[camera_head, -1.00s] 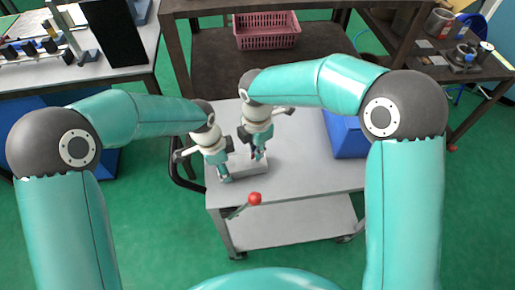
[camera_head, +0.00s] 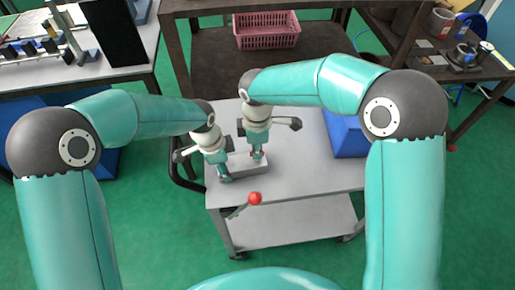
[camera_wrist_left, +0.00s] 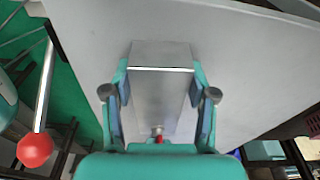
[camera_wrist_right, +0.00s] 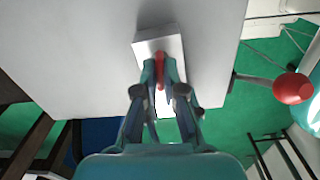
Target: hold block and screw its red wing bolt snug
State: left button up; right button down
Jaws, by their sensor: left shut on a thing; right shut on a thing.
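The pale metal block (camera_head: 245,165) lies on the grey cart top. It also shows in the left wrist view (camera_wrist_left: 160,90) and the right wrist view (camera_wrist_right: 170,44). My left gripper (camera_head: 226,176) is shut across the block's sides near its left end. The red wing bolt (camera_wrist_right: 160,66) stands at the block's other end, and a little of its red shows in the left wrist view (camera_wrist_left: 159,139). My right gripper (camera_head: 257,155) points down from above, shut on the wing bolt. Its fingers hide most of the bolt in the head view. How deep the thread sits is hidden.
A lever with a red ball (camera_head: 255,198) sticks out at the cart's front edge, close to both grippers. A blue bin (camera_head: 346,137) stands on the right of the grey cart top (camera_head: 310,170). A pink basket (camera_head: 267,30) sits on the brown bench behind.

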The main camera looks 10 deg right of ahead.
jog(key=shift+m, duration=1.7)
jog(key=c, duration=1.3)
grip_release()
notch_tip(320, 180, up, 12)
